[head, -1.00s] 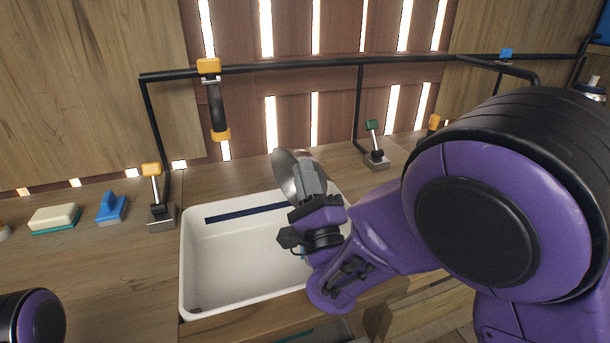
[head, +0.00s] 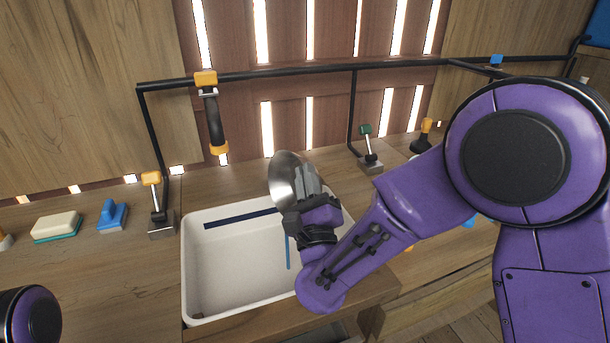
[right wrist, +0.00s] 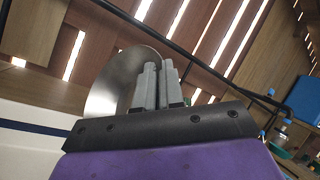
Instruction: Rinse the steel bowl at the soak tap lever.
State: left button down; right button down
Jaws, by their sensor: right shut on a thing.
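The steel bowl (head: 284,176) is held on edge, tilted, above the back right part of the white basin (head: 232,265). My right gripper (head: 306,178) is shut on its rim. In the right wrist view, the grey fingers (right wrist: 158,72) pinch the edge of the bowl (right wrist: 113,88), and its curved side shows left of them. Part of the bowl is hidden behind the fingers. A yellow-topped lever (head: 154,192) stands left of the basin and a green-topped lever (head: 368,143) behind it to the right. I cannot tell which is the soak tap lever. My left gripper is out of view.
A black pipe (head: 290,72) runs along the back wall, with a yellow-ended black handle (head: 213,120) hanging from it. A sponge (head: 56,226) and a blue brush (head: 112,215) lie at left. A thin blue stick (head: 288,252) is in the basin.

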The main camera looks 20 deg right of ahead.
jog(key=m+g+p, duration=0.1)
jog(key=d+r+m+h+p, duration=0.1)
jog(key=m+p, duration=0.1)
jog(key=shift+w+r+g+h, duration=0.2)
jog(key=shift+r+g+h, duration=0.1)
jog(key=shift+g, duration=0.1)
jog(key=shift+d+f+m, duration=0.15)
jog(key=shift+d+m, duration=0.15)
jog(key=shift+m, duration=0.3)
jog(key=shift+f, duration=0.15)
jog(key=shift+a, duration=0.15)
jog(key=r+m+g+p, duration=0.1)
jog(key=p, duration=0.1)
jog(key=d+r+m+g+p, duration=0.1)
jog(key=p, duration=0.1)
jog(key=shift+w+r+h, duration=0.15)
jog(key=shift+r+h, duration=0.05)
jog(key=shift+h, duration=0.1)
jog(key=shift+d+r+m+g+p, duration=0.1)
jog(key=shift+d+m+g+p, duration=0.3)
jog(key=shift+m, duration=0.3)
jog(key=shift+a, duration=0.2)
jog(key=shift+w, duration=0.1)
